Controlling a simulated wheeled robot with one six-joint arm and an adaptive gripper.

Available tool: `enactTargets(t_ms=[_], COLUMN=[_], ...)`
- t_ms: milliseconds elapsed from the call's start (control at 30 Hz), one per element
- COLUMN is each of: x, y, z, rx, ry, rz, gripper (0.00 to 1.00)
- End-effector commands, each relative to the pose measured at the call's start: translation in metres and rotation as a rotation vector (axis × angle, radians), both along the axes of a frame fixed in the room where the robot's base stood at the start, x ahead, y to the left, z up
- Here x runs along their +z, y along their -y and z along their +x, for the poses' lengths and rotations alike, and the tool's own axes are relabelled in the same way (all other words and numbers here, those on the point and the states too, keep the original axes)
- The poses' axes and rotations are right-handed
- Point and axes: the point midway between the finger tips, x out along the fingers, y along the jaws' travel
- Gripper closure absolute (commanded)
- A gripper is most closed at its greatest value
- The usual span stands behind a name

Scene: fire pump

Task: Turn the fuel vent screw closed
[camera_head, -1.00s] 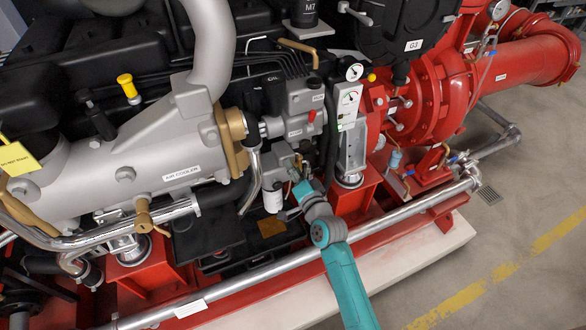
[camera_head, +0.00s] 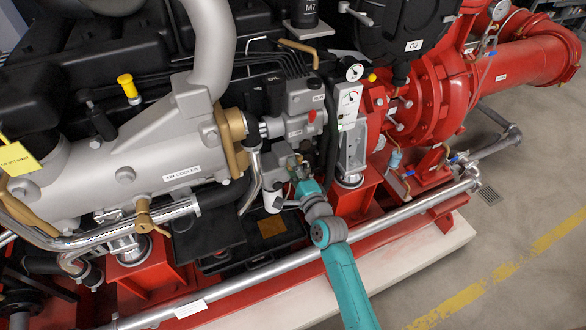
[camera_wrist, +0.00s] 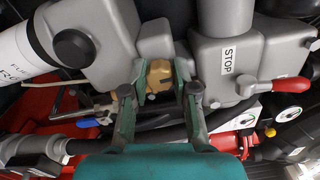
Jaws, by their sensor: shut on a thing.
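The fuel vent screw, a brass-coloured slotted head (camera_wrist: 159,74), shows in the wrist view in front of a grey housing. My gripper (camera_wrist: 161,82) has one finger on each side of the screw head and is shut on it. In the head view my gripper (camera_head: 299,174) reaches in beside the grey fuel unit, right of the white filter (camera_head: 272,198). The screw cannot be made out clearly in that view.
A red-handled lever (camera_wrist: 272,86) and a housing with a STOP label (camera_wrist: 228,62) stand right of my gripper. A blue-handled valve (camera_wrist: 92,122) is at left. A silver pipe (camera_head: 262,274) runs under my arm.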

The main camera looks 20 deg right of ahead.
Motion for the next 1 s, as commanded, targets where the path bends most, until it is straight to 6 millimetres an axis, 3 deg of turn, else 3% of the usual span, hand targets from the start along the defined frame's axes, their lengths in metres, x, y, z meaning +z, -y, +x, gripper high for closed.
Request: enactTargets(t_ms=[667,700,767,1000], x=[-0.0011,-0.0011,-0.0011,-0.0005], y=[0.0008,0.0008,0.0008,0.0004], z=[-0.0003,-0.0003,-0.0003,-0.0001], rx=[-0.001,-0.001,-0.001,-0.001], ry=[-0.002,-0.002,-0.002,-0.001], rz=[0.056,0.056,0.056,0.055], gripper=[1.0,0.62,0.47,0.47])
